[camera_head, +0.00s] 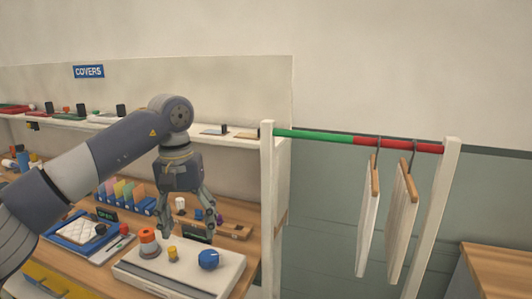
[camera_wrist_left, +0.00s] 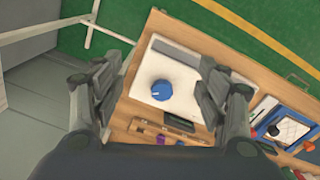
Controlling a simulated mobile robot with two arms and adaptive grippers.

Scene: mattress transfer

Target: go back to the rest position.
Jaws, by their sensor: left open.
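My left gripper (camera_head: 188,222) hangs from its arm, which comes in from the left in the head view. It is open and empty, with its fingers pointing down above the wooden workbench. The left wrist view shows its two fingers (camera_wrist_left: 155,105) spread apart, with a white board bearing a blue knob (camera_wrist_left: 162,90) between and below them. My right gripper is in neither view.
The white board (camera_head: 225,275) also carries an orange-topped cylinder (camera_head: 148,243). A rack with a green and red rail (camera_head: 320,136) holds two hanging panels (camera_head: 402,225) at right. A shelf (camera_head: 75,120) runs behind. A wooden surface (camera_head: 500,268) stands at lower right.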

